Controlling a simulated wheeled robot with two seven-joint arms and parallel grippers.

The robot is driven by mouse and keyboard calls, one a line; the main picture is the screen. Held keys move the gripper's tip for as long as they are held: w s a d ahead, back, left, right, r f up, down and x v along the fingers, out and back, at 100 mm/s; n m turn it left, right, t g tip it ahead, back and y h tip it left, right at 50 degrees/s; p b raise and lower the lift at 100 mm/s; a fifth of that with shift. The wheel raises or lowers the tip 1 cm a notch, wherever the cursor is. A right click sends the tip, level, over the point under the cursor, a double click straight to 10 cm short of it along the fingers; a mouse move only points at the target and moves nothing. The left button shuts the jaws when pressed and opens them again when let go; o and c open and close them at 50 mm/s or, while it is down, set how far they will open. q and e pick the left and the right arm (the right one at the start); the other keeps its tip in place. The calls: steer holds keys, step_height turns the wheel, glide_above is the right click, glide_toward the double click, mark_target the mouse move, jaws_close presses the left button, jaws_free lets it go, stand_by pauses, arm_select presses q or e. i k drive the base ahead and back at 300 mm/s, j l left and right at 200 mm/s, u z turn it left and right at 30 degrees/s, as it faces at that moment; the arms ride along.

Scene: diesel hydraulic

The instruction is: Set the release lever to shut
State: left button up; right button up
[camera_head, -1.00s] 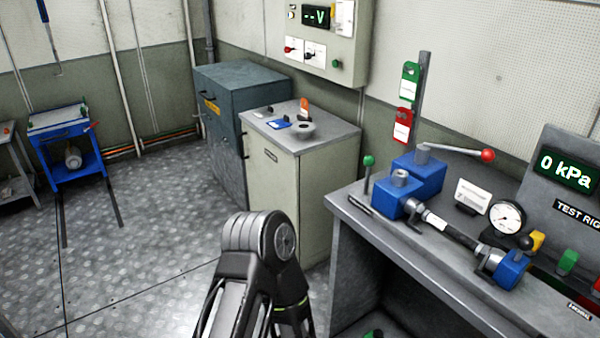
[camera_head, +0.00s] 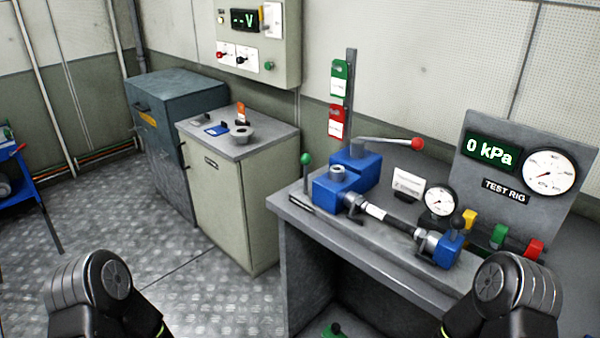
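A blue hydraulic unit (camera_head: 335,190) stands on the grey bench. It has an upright lever with a green knob (camera_head: 306,160) at its left and a long grey handle with a red knob (camera_head: 417,144) at its top. A small lever with a dark knob (camera_head: 457,221) stands by the blue block (camera_head: 447,250) at the rod's right end. No label tells me which one is the release lever, and I cannot tell its setting. Only dark links of my two arms show at the bottom; both grippers are out of view.
The test rig panel (camera_head: 475,180) reads 0 kPa; a round gauge (camera_head: 439,201) and a white card (camera_head: 408,184) stand before it. Green and red tags (camera_head: 336,121) hang on a post. A beige cabinet (camera_head: 230,200) stands left of the bench (camera_head: 300,215). Open floor lies at left.

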mark_target(306, 159)
steer(key=i+j+u, duration=0.1)
steer(key=j+u, duration=0.15)
steer(key=u, duration=0.25)
steer(key=i+j+u, duration=0.1)
steer(key=u, duration=0.4)
steer(key=j, duration=0.1)
